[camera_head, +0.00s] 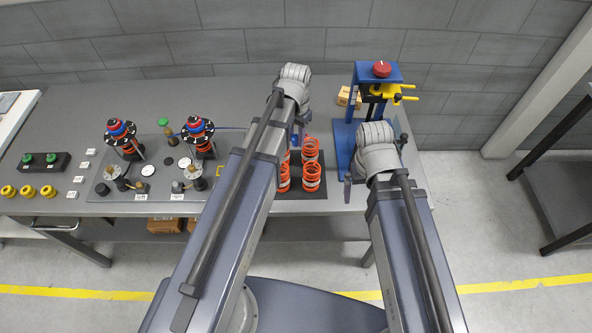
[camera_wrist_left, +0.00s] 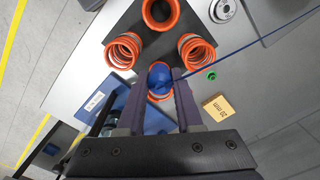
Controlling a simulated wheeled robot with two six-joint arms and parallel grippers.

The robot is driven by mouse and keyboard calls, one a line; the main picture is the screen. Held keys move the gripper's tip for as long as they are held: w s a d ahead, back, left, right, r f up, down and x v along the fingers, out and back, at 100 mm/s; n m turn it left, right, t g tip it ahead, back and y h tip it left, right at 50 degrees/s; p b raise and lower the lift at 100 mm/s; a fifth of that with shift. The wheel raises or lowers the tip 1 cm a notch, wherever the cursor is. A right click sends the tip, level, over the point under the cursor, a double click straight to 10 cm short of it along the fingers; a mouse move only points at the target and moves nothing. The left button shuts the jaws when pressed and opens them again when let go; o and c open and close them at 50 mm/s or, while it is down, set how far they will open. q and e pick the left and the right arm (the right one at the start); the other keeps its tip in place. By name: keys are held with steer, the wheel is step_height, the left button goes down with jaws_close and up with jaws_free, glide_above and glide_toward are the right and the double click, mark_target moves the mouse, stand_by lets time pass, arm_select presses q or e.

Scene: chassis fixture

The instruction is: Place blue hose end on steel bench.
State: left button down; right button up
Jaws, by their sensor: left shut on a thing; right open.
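My left gripper (camera_head: 298,128) is over the right part of the steel bench (camera_head: 72,112), beside the orange springs. In the left wrist view, its fingers (camera_wrist_left: 160,88) are shut on the blue hose end (camera_wrist_left: 160,74). The hose end is held above an orange spring, which it partly covers; the gap below it is hard to judge. A thin blue hose (camera_wrist_left: 255,51) runs from it to the upper right. My right gripper (camera_head: 350,183) is open at the bench's right front, near the blue press; my wrist partly hides it.
Several orange springs (camera_head: 311,178) stand on a dark mat. A blue press (camera_head: 360,75) with a red button stands at right. Fixture posts (camera_head: 202,140) stand left. The bench's back left is clear.

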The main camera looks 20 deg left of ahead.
mark_target(296, 146)
arm_select(q)
step_height(296, 146, down, 16)
steer(key=b, duration=1.5)
steer(key=shift+f, duration=0.2)
steer(key=shift+f+b, duration=0.2)
steer(key=shift+b, duration=0.2)
steer(key=c, duration=0.8)
jaws_free()
steer(key=shift+c, duration=0.2)
steer(key=shift+r, duration=0.2)
step_height(296, 146, up, 12)
steer(key=p, duration=1.2)
steer(key=shift+r+p, duration=0.1)
steer(key=shift+p, duration=0.2)
